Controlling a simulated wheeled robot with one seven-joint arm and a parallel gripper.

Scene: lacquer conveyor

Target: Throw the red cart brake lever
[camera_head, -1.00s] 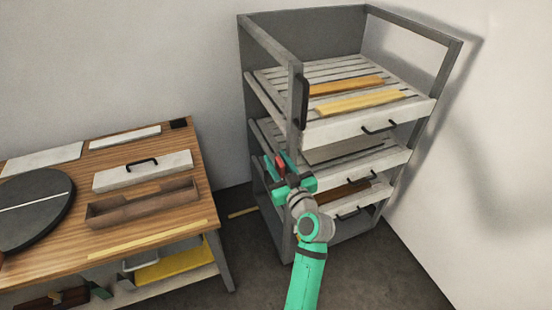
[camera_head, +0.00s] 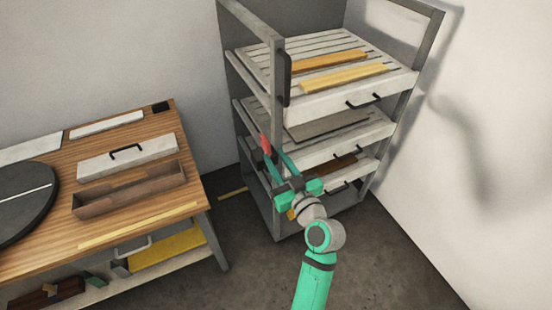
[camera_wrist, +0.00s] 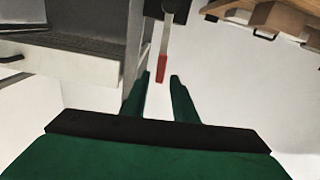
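The brake lever (camera_wrist: 162,66), a grey bar with a red grip end, hangs from a dark mount on the cart post in the wrist view. Its red grip shows beside the cart's front left post in the head view (camera_head: 265,144). The cart (camera_head: 277,110) is a grey rack with several slatted shelves. My gripper (camera_wrist: 160,78) is open, with its two fingers apart and nothing held. The red end appears between the fingertips in the wrist view; I cannot tell whether it touches them. The gripper also shows in front of the cart in the head view (camera_head: 271,157).
Planks (camera_head: 343,77) lie on the cart's top shelf. The wall is close on the right; floor in front is clear.

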